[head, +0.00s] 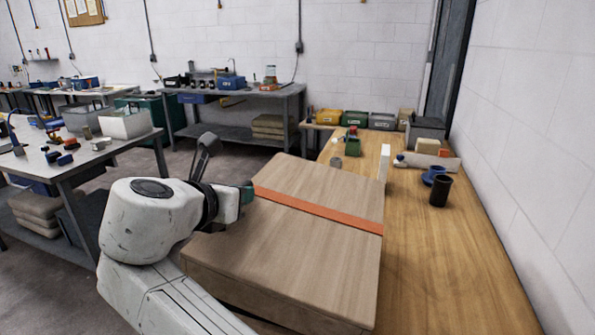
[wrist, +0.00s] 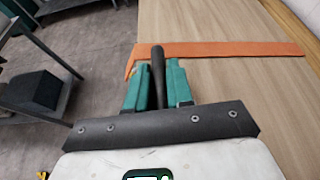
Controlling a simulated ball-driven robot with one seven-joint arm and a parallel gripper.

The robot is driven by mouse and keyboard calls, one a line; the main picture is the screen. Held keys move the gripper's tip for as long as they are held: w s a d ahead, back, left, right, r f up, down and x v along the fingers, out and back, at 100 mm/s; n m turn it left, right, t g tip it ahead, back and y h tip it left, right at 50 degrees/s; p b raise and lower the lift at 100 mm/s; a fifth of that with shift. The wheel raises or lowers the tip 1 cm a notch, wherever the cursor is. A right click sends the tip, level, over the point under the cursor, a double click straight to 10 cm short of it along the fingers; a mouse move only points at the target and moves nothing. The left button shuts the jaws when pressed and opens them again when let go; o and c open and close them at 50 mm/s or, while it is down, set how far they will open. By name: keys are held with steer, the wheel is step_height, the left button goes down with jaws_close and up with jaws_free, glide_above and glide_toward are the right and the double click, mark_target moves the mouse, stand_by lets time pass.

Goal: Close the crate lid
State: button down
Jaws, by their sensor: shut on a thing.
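The wooden crate lid (head: 300,248) is a broad pale-brown panel with an orange strap (head: 325,212) across it, at the right-hand bench in the head view. It looks near flat; I cannot tell whether it sits fully down, and the crate body beneath is mostly hidden. In the wrist view, the lid (wrist: 225,80) and strap (wrist: 230,49) fill the right side. My gripper (head: 247,192), also in the wrist view (wrist: 157,72), is at the lid's left edge by the strap end. Its green fingers are shut on a dark rounded bar (wrist: 158,65).
The wooden bench (head: 450,270) runs along the right wall. A black cup (head: 441,190), a blue cup (head: 433,175) and a white upright block (head: 385,163) stand right of the lid. Several bins line the bench's far end. A cluttered table (head: 70,165) is at left; floor lies between.

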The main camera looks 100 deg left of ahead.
mark_target(190, 241)
steer(key=shift+n+t, duration=0.5)
steer(key=shift+n, duration=0.1)
steer(key=f, duration=0.1)
steer(key=s+f, duration=0.2)
steer(key=f, duration=0.1)
steer(key=shift+a, duration=0.1)
steer(key=shift+f, duration=0.45)
steer(key=shift+s+f, duration=0.1)
steer(key=shift+f, duration=0.05)
steer(key=c, duration=1.2)
jaws_free()
steer(key=shift+o, duration=0.5)
steer(key=shift+r, duration=0.2)
steer(key=v, duration=1)
steer(key=shift+s+d+r+b, duration=0.1)
steer(key=shift+d+r+b, duration=0.1)
steer(key=shift+d+b, duration=0.2)
steer(key=shift+s+a, duration=0.1)
